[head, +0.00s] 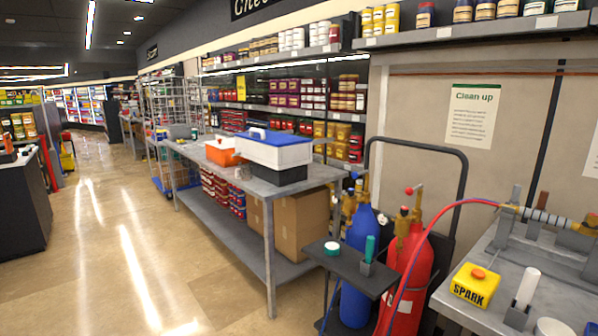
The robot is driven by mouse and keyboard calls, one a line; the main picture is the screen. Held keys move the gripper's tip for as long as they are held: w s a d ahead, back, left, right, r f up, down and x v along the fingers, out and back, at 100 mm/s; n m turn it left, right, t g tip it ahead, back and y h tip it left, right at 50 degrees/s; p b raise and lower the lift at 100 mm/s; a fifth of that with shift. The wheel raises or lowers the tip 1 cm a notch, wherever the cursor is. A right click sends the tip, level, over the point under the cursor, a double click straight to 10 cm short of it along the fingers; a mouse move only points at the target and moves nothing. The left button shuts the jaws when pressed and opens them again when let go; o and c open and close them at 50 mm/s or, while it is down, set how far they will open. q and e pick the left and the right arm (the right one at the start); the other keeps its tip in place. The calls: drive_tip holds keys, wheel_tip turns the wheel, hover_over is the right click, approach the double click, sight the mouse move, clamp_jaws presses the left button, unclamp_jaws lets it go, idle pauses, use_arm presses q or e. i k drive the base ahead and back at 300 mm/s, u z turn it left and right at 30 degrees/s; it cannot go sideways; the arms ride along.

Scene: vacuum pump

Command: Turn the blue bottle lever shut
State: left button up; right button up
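The blue bottle (361,236) stands upright on a black cart at the right of the head view. A brass valve (350,203) sits on its top, with a small blue part near the top that may be the lever. The valve is small here, so I cannot tell how the lever is turned. The small black shelf hides part of the bottle's body. Neither of my grippers is in view.
A red bottle (412,262) with a brass valve stands right beside the blue one. The cart's black shelf (345,269) and tall handle (458,160) surround them. Hoses run to a metal bench (480,311) with a yellow SPARK box (474,291). Open floor (110,260) lies left.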

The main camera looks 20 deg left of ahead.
sight(354, 174)
drive_tip(key=u, duration=0.5)
drive_tip(key=i, duration=1.35)
drive_tip(key=z, duration=0.9)
drive_tip(key=i, duration=0.6)
drive_tip(key=z, duration=0.75)
